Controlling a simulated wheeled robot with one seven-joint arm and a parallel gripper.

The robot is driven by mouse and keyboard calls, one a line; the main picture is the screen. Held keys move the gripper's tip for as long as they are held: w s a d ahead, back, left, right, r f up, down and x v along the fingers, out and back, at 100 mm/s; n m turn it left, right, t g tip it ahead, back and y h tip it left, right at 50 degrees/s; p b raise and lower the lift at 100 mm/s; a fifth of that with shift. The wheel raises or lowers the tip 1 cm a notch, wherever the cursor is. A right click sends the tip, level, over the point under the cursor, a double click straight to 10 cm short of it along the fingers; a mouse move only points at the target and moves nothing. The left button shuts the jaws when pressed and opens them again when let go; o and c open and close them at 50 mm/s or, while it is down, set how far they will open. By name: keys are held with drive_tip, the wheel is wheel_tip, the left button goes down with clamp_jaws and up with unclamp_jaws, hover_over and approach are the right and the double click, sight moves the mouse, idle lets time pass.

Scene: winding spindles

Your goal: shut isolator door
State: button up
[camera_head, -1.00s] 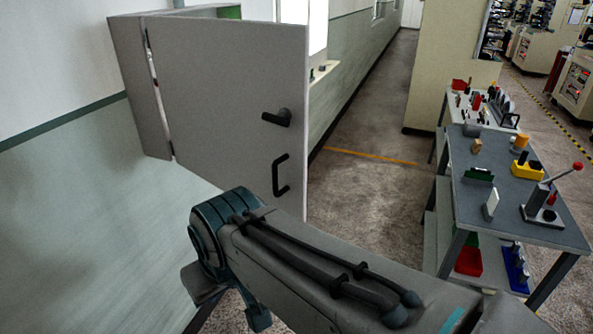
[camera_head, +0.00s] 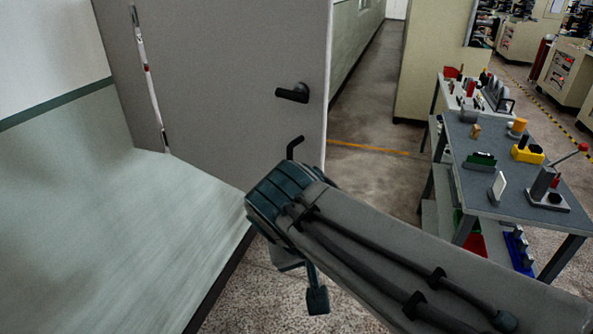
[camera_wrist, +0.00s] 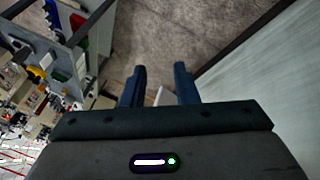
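The isolator door (camera_head: 230,80) is a large flat grey panel. It stands open, out from its housing (camera_head: 125,70) on the left wall, with a narrow gap along the hinge side. A black lever handle (camera_head: 293,92) is near its free edge. A black pull handle (camera_head: 295,147) is below it, its lower part hidden behind my arm. In the wrist view my gripper (camera_wrist: 160,78) has two blue fingers spread apart, pointing over the floor. A small pale thing shows between them, and I cannot tell what it is. I see no contact with the door.
A grey workbench (camera_head: 470,150) with tools and coloured parts stands at the right. A beige cabinet (camera_head: 430,65) is behind it. The floor (camera_head: 370,180) between door and bench is clear, crossed by a yellow line. The green-grey wall (camera_head: 70,210) is on the left.

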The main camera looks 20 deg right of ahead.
drive_tip(key=w+a+r+m+t+h+b, duration=0.2)
drive_tip(key=w+r+m+t+h+b, duration=0.15)
drive_tip(key=h+b, duration=0.2)
drive_tip(key=m+t+h+b, duration=0.3)
drive_tip(key=m+t+b, duration=0.1)
drive_tip(key=t+b, duration=0.15)
approach(288, 157)
drive_tip(key=shift+t+y, duration=0.25)
drive_tip(key=shift+t, duration=0.05)
drive_tip(key=p+x, duration=0.4)
drive_tip(key=x, duration=0.6)
drive_tip(key=shift+d+f+p, duration=0.1)
drive_tip(key=shift+d+p, duration=0.25)
clamp_jaws()
